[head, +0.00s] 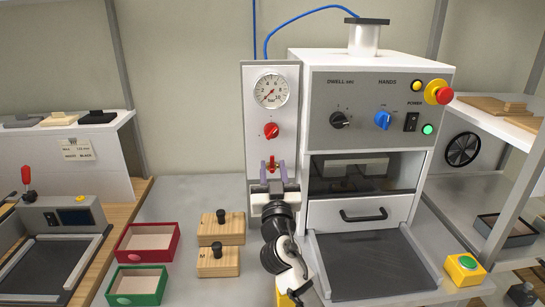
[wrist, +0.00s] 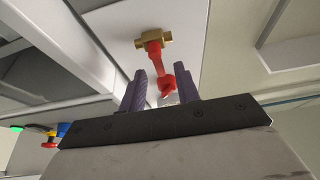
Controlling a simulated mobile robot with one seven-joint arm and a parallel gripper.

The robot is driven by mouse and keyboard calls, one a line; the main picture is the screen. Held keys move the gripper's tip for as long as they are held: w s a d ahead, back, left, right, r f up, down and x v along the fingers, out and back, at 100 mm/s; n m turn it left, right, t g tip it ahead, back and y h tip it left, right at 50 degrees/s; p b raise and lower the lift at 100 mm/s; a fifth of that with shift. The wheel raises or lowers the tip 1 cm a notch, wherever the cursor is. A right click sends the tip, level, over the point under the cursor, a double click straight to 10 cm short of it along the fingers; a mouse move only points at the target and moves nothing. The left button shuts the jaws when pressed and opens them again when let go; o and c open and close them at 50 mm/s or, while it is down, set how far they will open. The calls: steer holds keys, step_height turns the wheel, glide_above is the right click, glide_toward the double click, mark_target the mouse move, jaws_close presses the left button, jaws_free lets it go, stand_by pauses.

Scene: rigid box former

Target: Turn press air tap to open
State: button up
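The press air tap (head: 271,163) is on the white panel left of the press, below the gauge. In the wrist view it has a brass body (wrist: 166,39) and a red lever (wrist: 156,60) pointing towards my gripper. My gripper (head: 272,172) is in front of the tap, and its purple fingers also show in the wrist view (wrist: 161,84). The fingers are apart, one on each side of the lever's free end. In the head view my gripper partly hides the tap.
A round gauge (head: 271,91) and a red knob (head: 271,130) are above the tap. The press (head: 367,90) stands close on the right, with a drawer handle (head: 363,215). Red (head: 121,239) and green (head: 110,289) trays and wooden blocks (head: 232,229) lie lower left.

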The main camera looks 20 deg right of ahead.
steer(key=shift+x, duration=0.85)
steer(key=shift+c, duration=0.3)
jaws_close()
